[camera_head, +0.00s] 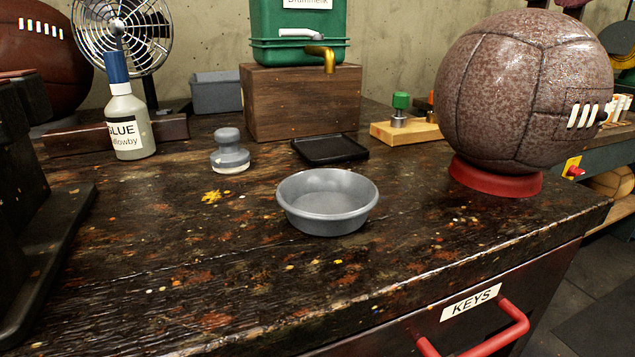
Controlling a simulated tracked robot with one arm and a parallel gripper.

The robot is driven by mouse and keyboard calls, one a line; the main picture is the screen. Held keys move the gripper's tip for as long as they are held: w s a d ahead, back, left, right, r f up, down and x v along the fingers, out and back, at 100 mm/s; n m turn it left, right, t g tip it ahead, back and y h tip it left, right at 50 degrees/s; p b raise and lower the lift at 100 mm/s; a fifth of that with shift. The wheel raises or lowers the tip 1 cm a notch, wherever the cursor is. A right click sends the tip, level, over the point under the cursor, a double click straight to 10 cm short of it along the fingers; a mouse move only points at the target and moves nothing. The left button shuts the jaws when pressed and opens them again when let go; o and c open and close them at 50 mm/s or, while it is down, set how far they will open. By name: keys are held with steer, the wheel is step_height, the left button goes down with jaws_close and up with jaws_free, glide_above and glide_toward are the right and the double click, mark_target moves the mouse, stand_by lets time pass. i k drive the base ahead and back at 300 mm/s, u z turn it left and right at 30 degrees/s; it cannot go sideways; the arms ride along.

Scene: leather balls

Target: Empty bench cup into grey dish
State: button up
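The grey dish (328,221) is a shallow round metal bowl. It stands upright near the middle of the dark, paint-spotted workbench (220,270). Its visible inside looks empty. I see no cup that I can pick out on the bench. My gripper is not in view.
Behind the dish are a knobbed grey piece (230,152), a black tray (330,149) and a wooden block (290,102) under a green tapped container (297,30). A glue bottle (126,125) stands left, a brown ball (520,95) on a red ring right. Bench front is clear.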

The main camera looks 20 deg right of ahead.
mark_target(327, 202)
steer(key=i, duration=0.9)
steer(key=u, duration=0.05)
